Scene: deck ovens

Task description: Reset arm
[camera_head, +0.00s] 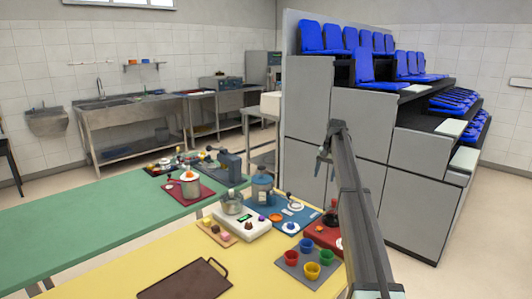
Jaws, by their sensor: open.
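My arm rises from the lower right of the head view, long and dark grey, to a bent joint near the middle. My gripper (324,160) hangs from that joint, pointing down, in front of the grey side of the seating stand. It is small in the picture. It is open, and I see nothing between its fingers. It is above and beyond the right edge of the yellow table (122,273), apart from the things on it.
A green table (80,218) lies behind. The seating stand (307,100) with blue seats is close behind my gripper.

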